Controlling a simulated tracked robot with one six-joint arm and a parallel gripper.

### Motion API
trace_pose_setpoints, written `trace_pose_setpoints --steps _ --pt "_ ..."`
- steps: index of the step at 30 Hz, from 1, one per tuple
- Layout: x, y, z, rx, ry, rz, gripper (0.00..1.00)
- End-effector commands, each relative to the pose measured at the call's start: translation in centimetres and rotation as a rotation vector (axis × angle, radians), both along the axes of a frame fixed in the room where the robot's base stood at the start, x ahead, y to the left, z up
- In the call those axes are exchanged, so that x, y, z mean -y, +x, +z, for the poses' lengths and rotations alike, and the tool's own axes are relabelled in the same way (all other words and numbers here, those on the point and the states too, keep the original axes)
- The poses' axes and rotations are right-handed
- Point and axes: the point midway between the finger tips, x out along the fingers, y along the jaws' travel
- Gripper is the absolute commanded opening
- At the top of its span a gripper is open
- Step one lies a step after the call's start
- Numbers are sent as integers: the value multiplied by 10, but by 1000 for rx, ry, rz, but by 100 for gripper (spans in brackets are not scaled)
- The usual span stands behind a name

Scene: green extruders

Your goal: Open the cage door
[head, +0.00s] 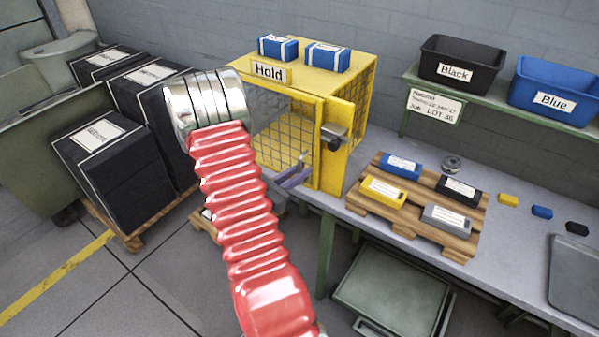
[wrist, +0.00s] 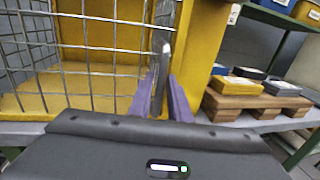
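The yellow cage (head: 349,110) stands on the bench with a "Hold" sign (head: 270,72) above its front. Its wire mesh door (head: 285,135) has a yellow frame and looks shut or nearly so. A dark latch block (head: 335,136) sits at the door's right edge. My gripper (head: 295,177) is low in front of the door's right side, with purple fingers apart. In the wrist view my gripper (wrist: 162,90) points at a grey upright metal piece (wrist: 160,55), probably the door handle, which shows between the fingertips. I cannot tell whether they touch it.
Two blue boxes (head: 327,56) lie on the cage roof. Right of the cage, a wooden pallet (head: 450,243) holds several labelled boxes. Black (head: 460,65) and blue (head: 555,92) bins stand on a shelf behind.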

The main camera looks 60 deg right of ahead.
Motion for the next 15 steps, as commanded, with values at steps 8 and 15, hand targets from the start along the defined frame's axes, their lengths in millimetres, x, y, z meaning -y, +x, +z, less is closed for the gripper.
trace_pose_setpoints --steps 8,15 --pt "0 0 0 0 0 0 11" --pt "0 0 0 0 0 1 0"
